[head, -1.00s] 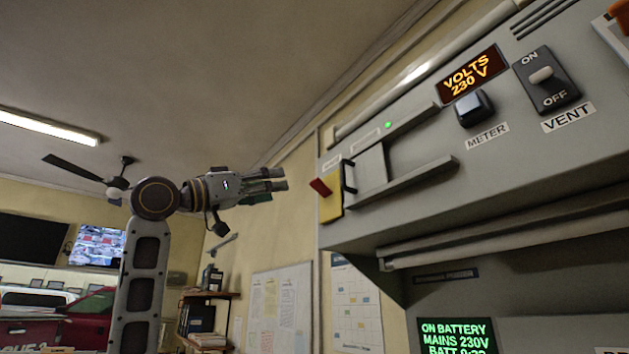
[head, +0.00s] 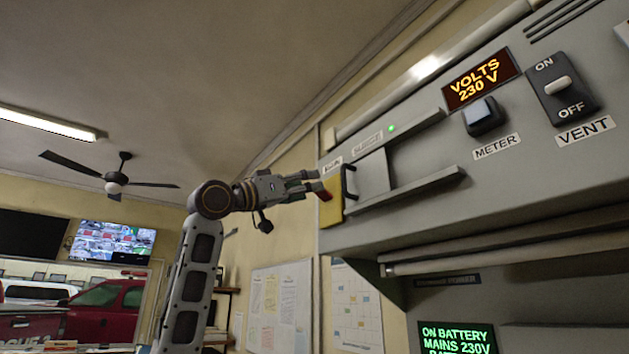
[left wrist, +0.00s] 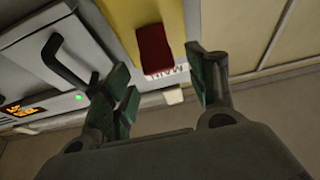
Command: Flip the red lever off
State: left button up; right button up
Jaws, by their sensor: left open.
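The red lever (head: 326,196) sticks out from a yellow plate (head: 331,213) at the left end of the grey console. In the left wrist view the red lever (left wrist: 153,47) hangs over the yellow plate (left wrist: 128,12). My left gripper (head: 316,186) is open at the lever, and its fingers partly cover it in the head view. In the left wrist view my left gripper (left wrist: 160,65) has its green-padded fingers spread, one on each side of the lever's end. No contact is clear. My right gripper is not in view.
A panel with a black handle (head: 348,183) sits between two rails right beside the yellow plate. Further right are the METER switch (head: 482,114), the VENT switch (head: 562,88) and a VOLTS display (head: 480,78). Free air lies left of the console.

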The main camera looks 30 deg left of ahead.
pick_arm(q)
jog(key=shift+p+x, duration=0.55)
jog(key=shift+x, duration=1.15)
jog(key=c, duration=1)
jog(key=shift+c, duration=0.2)
